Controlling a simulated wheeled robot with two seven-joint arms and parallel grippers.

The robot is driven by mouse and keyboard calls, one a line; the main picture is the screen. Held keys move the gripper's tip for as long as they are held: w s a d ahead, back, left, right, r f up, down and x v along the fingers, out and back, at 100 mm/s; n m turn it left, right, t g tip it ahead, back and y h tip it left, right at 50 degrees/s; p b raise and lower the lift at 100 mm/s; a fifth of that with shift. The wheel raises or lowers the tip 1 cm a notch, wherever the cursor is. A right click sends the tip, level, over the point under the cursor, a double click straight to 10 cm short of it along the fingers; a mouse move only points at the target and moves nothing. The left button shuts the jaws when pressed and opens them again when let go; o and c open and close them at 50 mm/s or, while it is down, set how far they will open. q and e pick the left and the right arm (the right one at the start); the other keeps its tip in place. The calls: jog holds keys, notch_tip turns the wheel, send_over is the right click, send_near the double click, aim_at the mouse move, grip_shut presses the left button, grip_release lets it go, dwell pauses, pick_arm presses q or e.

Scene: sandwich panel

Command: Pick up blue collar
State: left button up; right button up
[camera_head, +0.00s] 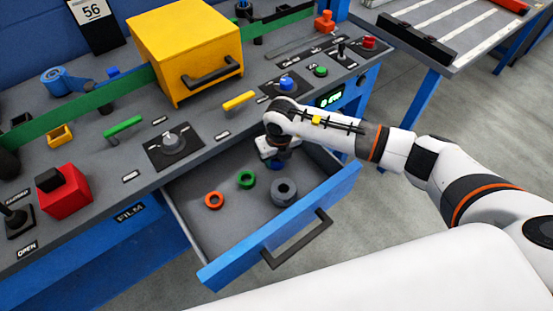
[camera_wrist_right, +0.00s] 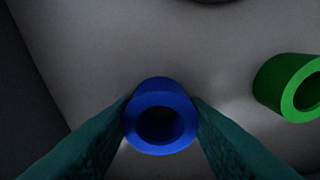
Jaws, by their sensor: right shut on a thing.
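The blue collar (camera_wrist_right: 160,95) sits between the two fingers of my right gripper (camera_wrist_right: 161,112) in the right wrist view, its round hole facing the camera. The fingers touch it on both sides, so the gripper is shut on it. In the head view my right gripper (camera_head: 273,152) points down into the back of the open drawer (camera_head: 232,229), and only a bit of dark blue shows below it. I cannot tell whether the collar still touches the drawer floor. My left gripper is not in view.
An orange collar (camera_head: 207,203), a green collar (camera_head: 246,187) and a grey collar (camera_head: 284,202) lie in the drawer. The green collar also shows in the right wrist view (camera_wrist_right: 272,86). The yellow box (camera_head: 190,50) and panel knobs stand behind the drawer.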

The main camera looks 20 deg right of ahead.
notch_tip(320, 180, up, 10)
dwell(0.5)
